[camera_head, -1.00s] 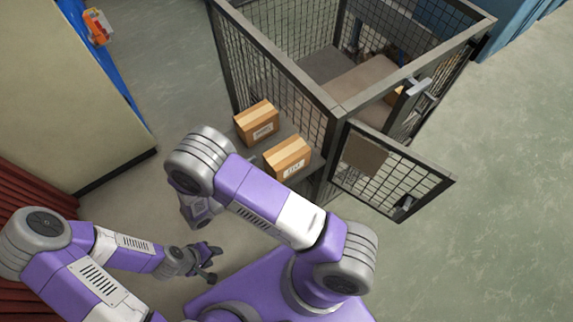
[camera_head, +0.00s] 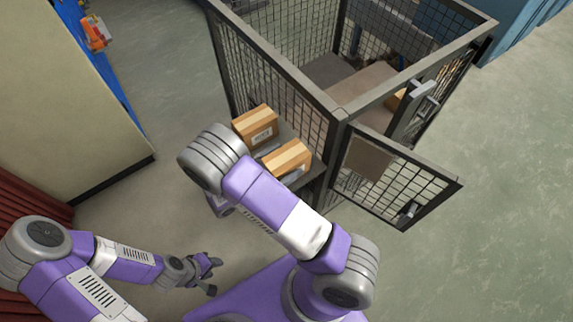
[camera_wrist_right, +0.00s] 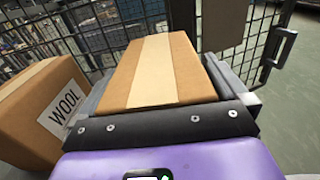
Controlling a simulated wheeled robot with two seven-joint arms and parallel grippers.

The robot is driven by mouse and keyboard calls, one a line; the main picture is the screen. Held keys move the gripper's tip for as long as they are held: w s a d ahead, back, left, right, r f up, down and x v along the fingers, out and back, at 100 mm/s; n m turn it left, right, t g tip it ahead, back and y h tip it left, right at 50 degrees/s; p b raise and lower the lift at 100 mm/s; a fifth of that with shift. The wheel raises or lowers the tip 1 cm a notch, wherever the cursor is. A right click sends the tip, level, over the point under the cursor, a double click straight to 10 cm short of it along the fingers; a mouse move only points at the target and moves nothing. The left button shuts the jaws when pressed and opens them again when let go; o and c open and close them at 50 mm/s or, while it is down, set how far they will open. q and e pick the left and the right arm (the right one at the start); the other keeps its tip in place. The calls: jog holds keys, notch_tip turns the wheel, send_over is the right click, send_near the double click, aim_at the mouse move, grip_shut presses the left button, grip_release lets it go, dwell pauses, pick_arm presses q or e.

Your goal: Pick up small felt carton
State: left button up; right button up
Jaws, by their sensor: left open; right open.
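The small felt carton (camera_head: 287,160) is a brown box with a pale tape strip, on a grey shelf beside the cage; its label is unreadable now. In the right wrist view, a taped carton (camera_wrist_right: 165,72), apparently the same one, fills the middle. My right gripper (camera_wrist_right: 160,85) is open, with grey fingers at the carton's two sides; contact cannot be told. In the head view my right arm hides this gripper. My left gripper (camera_head: 208,271) is open and empty, low over the floor, away from the cartons.
A second carton (camera_head: 256,128), labelled WOOL in the right wrist view (camera_wrist_right: 45,110), stands close to the left. The mesh cage (camera_head: 275,85) rises behind the cartons. Its open door (camera_head: 392,182) juts out to the right. The floor at right is clear.

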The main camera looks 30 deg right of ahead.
jog(key=c, duration=1.1)
